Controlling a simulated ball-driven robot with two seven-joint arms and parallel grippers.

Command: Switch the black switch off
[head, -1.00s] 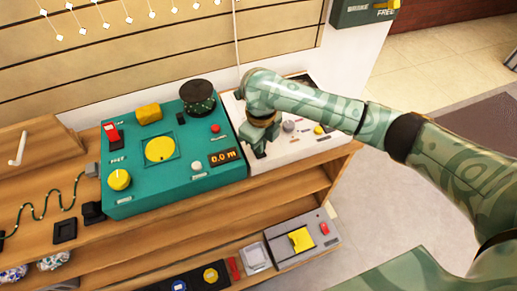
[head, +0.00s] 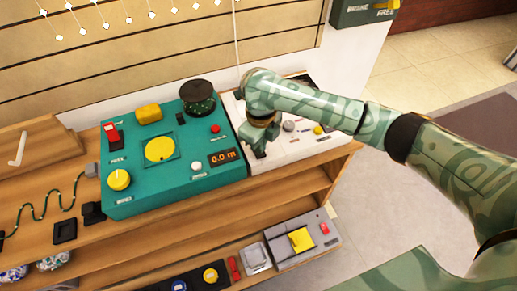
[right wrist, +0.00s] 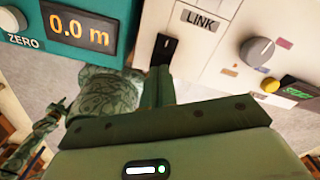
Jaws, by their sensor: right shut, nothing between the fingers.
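A small black switch (right wrist: 165,48) sits on a white panel (right wrist: 215,62) beside the LINK label in the right wrist view. My right gripper (right wrist: 160,82) is shut and empty, with its fingertips right at the lower end of the switch; I cannot tell whether they touch it. In the head view my right gripper (head: 257,150) points down at the left edge of the white panel, and the arm hides the switch there. Part of what looks like my left arm shows small at the left of the right wrist view; its jaws are too small to read.
A teal console (head: 135,197) with a yellow dial, a red switch and a 0.0 m display (head: 222,157) stands left of the white panel. A grey knob (right wrist: 257,50) is on the panel. A lower shelf holds a grey box (head: 290,257) with a yellow part.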

